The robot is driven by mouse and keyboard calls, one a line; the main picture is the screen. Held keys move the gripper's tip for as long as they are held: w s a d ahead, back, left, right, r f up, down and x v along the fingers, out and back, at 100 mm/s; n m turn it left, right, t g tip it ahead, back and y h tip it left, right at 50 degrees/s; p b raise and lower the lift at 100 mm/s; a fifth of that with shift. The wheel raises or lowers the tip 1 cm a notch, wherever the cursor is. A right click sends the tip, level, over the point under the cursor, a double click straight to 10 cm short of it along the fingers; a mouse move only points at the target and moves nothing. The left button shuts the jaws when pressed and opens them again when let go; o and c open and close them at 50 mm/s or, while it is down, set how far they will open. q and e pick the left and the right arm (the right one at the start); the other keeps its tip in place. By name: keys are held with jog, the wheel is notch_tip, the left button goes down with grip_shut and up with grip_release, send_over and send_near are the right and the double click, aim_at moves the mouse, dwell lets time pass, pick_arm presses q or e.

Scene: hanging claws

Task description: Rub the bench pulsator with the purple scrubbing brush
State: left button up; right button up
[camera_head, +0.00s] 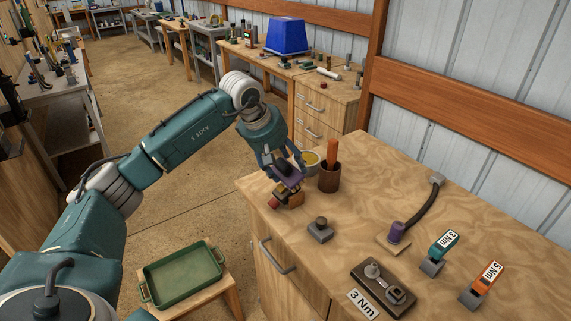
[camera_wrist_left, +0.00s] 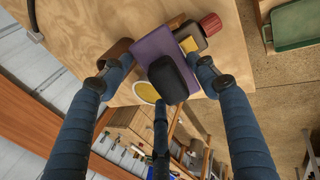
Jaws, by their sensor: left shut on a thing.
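The purple scrubbing brush (camera_head: 291,181), a flat purple block with a black handle, is in my left gripper (camera_head: 284,168) over the workbench's near left corner. In the left wrist view the purple brush (camera_wrist_left: 157,53) and its black handle lie between the blue fingers of my left gripper (camera_wrist_left: 165,80). I cannot tell surely which fixture is the bench pulsator. My right gripper is not in view.
A green tray (camera_head: 183,272) stands lower left.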

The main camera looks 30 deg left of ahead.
pick_arm(q)
jog(key=shift+f, duration=0.1)
jog(key=shift+s+a+f+b, duration=0.15)
jog(key=shift+s+f+b, duration=0.25)
jog(key=shift+b, duration=0.15)
jog(key=shift+s+a+f+b, duration=0.15)
jog(key=shift+s+b, duration=0.15)
jog(key=shift+s, duration=0.05)
jog(key=shift+s+a+f+b, duration=0.15)
jog(key=shift+s+b, duration=0.15)
jog(key=shift+s, duration=0.05)
jog(key=shift+s+a+f+b, duration=0.1)
jog(key=shift+s+b, duration=0.25)
jog(key=shift+s, duration=0.25)
jog(key=shift+f, duration=0.1)
jog(key=shift+w, duration=0.1)
jog(key=shift+w+d+r+p, duration=0.25)
jog(key=shift+w+r+p, duration=0.2)
jog(key=shift+p, duration=0.1)
jog(key=shift+w+d+r+p, duration=0.2)
jog(key=shift+w+p, duration=0.15)
jog(key=shift+w, duration=0.15)
jog(key=shift+w+d+r+p, duration=0.15)
jog(key=shift+w+p, duration=0.15)
jog(key=shift+w, duration=0.4)
